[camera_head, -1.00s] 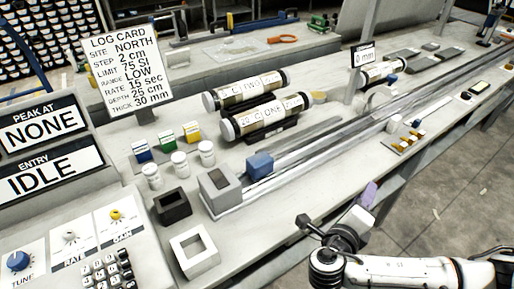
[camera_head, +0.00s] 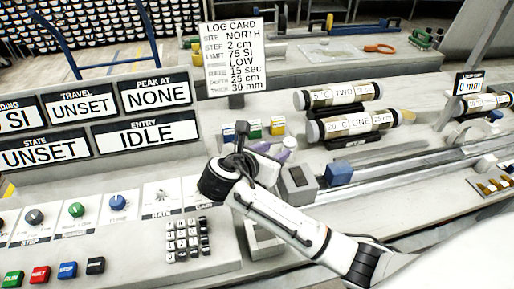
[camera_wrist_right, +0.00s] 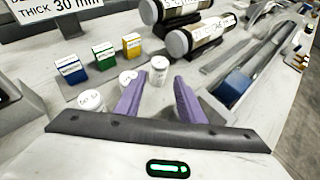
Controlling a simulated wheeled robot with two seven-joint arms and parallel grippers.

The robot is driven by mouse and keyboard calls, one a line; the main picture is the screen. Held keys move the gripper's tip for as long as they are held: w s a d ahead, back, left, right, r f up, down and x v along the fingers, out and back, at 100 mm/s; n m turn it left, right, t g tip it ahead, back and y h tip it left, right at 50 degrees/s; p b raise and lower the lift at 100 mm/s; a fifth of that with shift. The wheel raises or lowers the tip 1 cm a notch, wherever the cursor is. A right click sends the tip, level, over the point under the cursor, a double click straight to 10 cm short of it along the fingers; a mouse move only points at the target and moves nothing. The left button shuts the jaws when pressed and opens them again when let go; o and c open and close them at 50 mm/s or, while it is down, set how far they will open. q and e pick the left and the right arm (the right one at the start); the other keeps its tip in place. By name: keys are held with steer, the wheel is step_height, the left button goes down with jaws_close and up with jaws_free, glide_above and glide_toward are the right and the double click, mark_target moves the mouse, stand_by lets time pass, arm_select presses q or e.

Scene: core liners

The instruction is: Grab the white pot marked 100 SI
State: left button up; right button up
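Three small white pots stand in a slanting row on the bench in the right wrist view: a left pot (camera_wrist_right: 91,100), a middle pot (camera_wrist_right: 128,78) and a right pot (camera_wrist_right: 159,66). Their dark markings are too small to read, so I cannot tell which says 100 SI. My right gripper (camera_wrist_right: 158,98) has its two purple fingers apart with nothing between them. The right pot stands beyond the gap, and the left finger partly covers the middle pot. In the head view, my right gripper (camera_head: 273,151) and arm hide most of the pots. My left gripper is out of view.
Blue, green and yellow boxes (camera_wrist_right: 132,45) stand behind the pots. Two labelled core tubes (camera_head: 352,123) lie to the right. A grey block (camera_head: 298,186) and a blue block (camera_head: 339,173) stand near a rail. A keypad (camera_head: 187,238) lies at front left.

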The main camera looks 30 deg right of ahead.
mark_target(288, 145)
steer(key=x, duration=0.5)
steer(key=shift+a+f, duration=0.1)
steer(key=x, duration=0.5)
steer(key=shift+c, duration=0.4)
steer(key=c, duration=0.7)
